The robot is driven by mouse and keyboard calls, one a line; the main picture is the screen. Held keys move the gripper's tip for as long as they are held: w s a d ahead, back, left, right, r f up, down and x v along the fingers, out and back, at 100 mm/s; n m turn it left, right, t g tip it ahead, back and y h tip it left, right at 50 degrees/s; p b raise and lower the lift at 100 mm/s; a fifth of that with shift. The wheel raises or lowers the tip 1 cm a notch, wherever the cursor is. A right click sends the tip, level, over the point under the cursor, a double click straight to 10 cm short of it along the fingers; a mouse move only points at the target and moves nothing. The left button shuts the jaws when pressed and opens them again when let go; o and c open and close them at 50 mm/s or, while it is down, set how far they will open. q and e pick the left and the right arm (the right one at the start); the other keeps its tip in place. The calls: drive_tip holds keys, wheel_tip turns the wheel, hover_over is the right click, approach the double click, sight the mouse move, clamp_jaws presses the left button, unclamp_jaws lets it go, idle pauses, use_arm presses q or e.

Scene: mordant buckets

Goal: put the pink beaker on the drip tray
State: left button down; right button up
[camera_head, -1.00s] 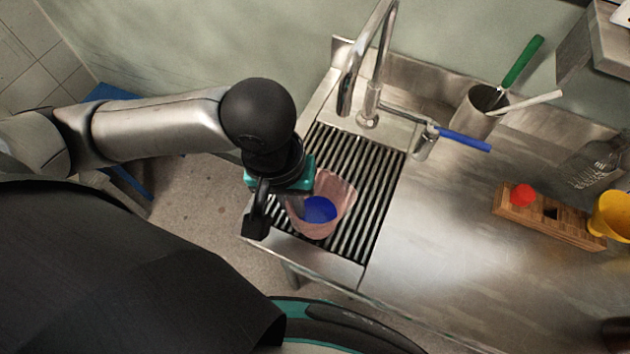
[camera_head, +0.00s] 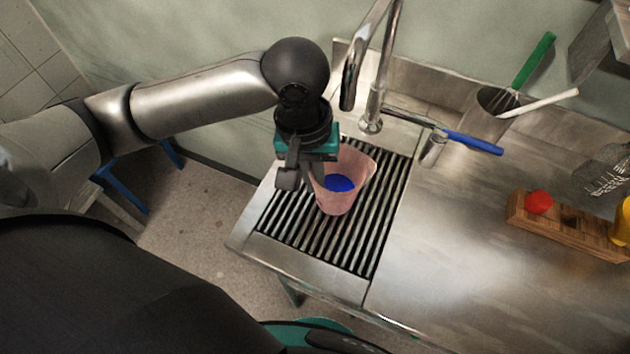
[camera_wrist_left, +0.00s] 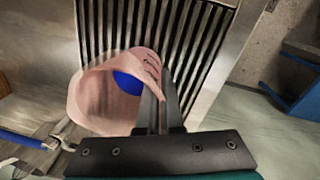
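The pink beaker (camera_head: 338,204) is translucent, with blue liquid (camera_head: 338,184) inside. It appears over the ribbed drip tray (camera_head: 382,218), towards the tap. My left gripper (camera_head: 313,182) is at the beaker's left side, shut on its wall. In the left wrist view, the fingers (camera_wrist_left: 160,92) pinch the wall of the beaker (camera_wrist_left: 92,100), and the tray's dark slats (camera_wrist_left: 112,20) show behind. I cannot tell whether the beaker's base touches the slats. The arm hides part of the tray's far left corner. My right gripper is in neither view.
A tall tap (camera_head: 372,110) with a blue-handled lever (camera_head: 472,143) stands just behind the tray. A metal pot (camera_head: 482,112) holds a green-handled tool. A wooden rack (camera_head: 565,228) with a red item sits on the counter at right. The tray's front slats are clear.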

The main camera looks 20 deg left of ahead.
use_arm(q)
drive_tip(key=shift+f, duration=0.3)
drive_tip(key=c, duration=1.5)
unclamp_jaws()
drive_tip(key=shift+f, duration=0.1)
drive_tip(key=o, duration=0.4)
drive_tip(key=r+p, duration=0.1)
drive_tip(key=r, duration=0.3)
drive_tip(key=r+p, duration=0.2)
drive_tip(key=r, duration=0.2)
drive_tip(key=a+r+p, duration=0.1)
drive_tip(key=r, duration=0.3)
drive_tip(key=shift+s+r+p, duration=0.15)
drive_tip(key=shift+p, duration=0.15)
